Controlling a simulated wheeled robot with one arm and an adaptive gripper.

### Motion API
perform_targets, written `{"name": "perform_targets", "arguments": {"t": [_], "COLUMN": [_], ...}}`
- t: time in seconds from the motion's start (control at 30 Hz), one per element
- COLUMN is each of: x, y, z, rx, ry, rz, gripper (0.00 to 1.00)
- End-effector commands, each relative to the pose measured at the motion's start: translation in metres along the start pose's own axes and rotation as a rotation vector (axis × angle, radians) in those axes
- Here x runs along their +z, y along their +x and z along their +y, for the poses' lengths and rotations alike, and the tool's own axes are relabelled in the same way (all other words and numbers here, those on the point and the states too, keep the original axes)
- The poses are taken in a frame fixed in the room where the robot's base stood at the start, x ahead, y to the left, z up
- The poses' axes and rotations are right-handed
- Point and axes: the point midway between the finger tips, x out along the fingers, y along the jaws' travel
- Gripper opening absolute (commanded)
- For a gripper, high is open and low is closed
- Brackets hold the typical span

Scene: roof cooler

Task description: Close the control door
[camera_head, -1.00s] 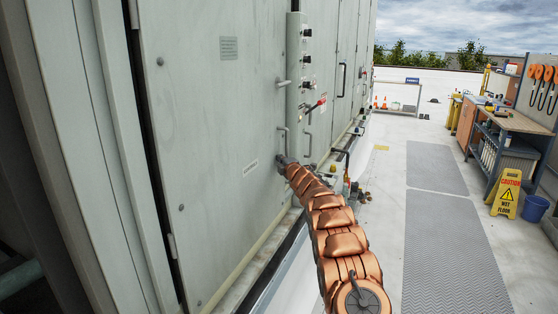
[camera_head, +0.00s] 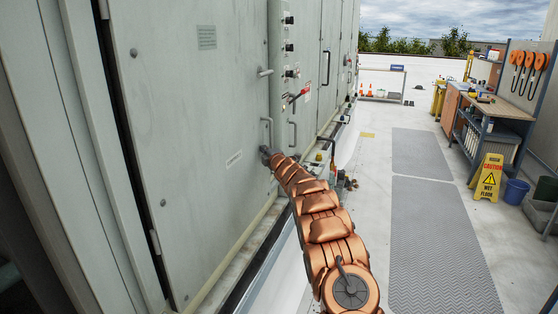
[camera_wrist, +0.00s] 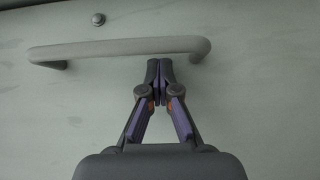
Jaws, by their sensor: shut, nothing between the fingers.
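The control door (camera_head: 175,125) is a large pale grey-green panel on the left in the head view, with hinges on its left side. A dark gap runs along that hinge side. I cannot tell whether its right edge sits flush. A bar handle (camera_head: 267,131) is near that edge. My gripper (camera_head: 265,154) is at the lower end of the handle, close to the door face. In the wrist view the handle (camera_wrist: 95,49) crosses the upper part, and my gripper (camera_wrist: 160,64) is shut and empty beside it. Contact with the handle or door is unclear.
A control strip (camera_head: 277,75) with knobs and a red-handled switch (camera_head: 299,95) is just right of the door. A yellow wet-floor sign (camera_head: 487,178), a blue bucket (camera_head: 515,191) and a workbench (camera_head: 500,108) stand at right. The walkway mats (camera_head: 440,240) are clear.

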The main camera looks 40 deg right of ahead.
Motion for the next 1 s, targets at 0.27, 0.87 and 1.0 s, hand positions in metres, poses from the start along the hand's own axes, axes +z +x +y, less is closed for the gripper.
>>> {"name": "perform_targets", "arguments": {"t": [0.27,0.87,1.0], "x": [-0.005,0.013,0.014], "y": [-0.02,-0.07,-0.083], "z": [-0.001,-0.003,-0.001], "rx": [-0.003,-0.005,-0.002], "ry": [-0.008,0.001,0.0], "rz": [0.005,-0.018,-0.019], "gripper": [0.0,0.0,0.0]}}
